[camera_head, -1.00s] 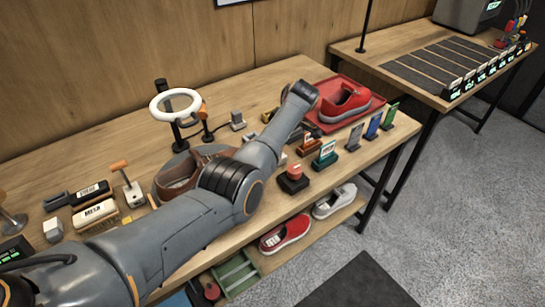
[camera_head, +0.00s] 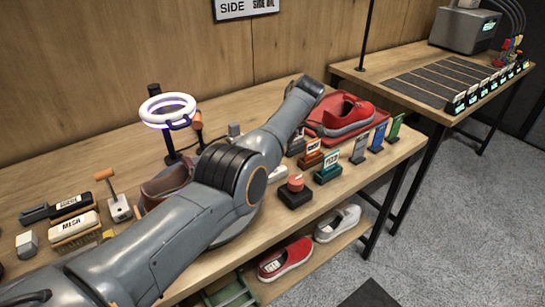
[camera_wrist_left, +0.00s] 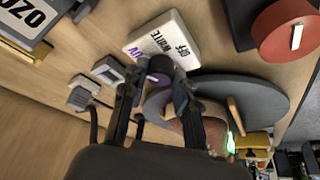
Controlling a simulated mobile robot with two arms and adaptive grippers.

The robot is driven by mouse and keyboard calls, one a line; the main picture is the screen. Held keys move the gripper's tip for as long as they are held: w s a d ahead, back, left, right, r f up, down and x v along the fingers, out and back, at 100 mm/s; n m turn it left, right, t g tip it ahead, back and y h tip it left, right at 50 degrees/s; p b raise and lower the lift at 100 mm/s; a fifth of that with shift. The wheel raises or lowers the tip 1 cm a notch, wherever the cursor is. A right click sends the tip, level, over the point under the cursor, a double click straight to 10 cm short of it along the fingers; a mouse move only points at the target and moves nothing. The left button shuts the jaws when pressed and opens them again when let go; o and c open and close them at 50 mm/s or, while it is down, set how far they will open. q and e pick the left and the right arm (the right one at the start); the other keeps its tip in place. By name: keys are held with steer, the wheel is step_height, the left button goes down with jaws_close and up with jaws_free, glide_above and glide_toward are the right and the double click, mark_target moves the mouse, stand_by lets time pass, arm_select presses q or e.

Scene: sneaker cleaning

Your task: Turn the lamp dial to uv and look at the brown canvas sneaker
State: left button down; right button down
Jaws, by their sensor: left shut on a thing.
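The ring lamp (camera_head: 168,108) stands at the back of the table in the head view and glows violet along its lower edge. The brown canvas sneaker (camera_head: 165,183) is mostly hidden behind my left arm; part of it shows behind the fingers in the left wrist view (camera_wrist_left: 213,132), at the grey round disc (camera_wrist_left: 258,95). My left gripper (camera_wrist_left: 155,85) is shut on the dark lamp dial (camera_wrist_left: 160,68), beside a white plate (camera_wrist_left: 160,40) with "OFF", "WHITE" and "UV" on it. The gripper's fingertips do not show in the head view. My right gripper is not in view.
A red button (camera_head: 295,183) on a black base is near the front edge. Two shoes rest on the lower shelf.

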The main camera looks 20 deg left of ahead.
arm_select(q)
steer(key=c, duration=1)
jaws_free()
step_height(320, 180, up, 10)
steer(key=shift+f, duration=0.1)
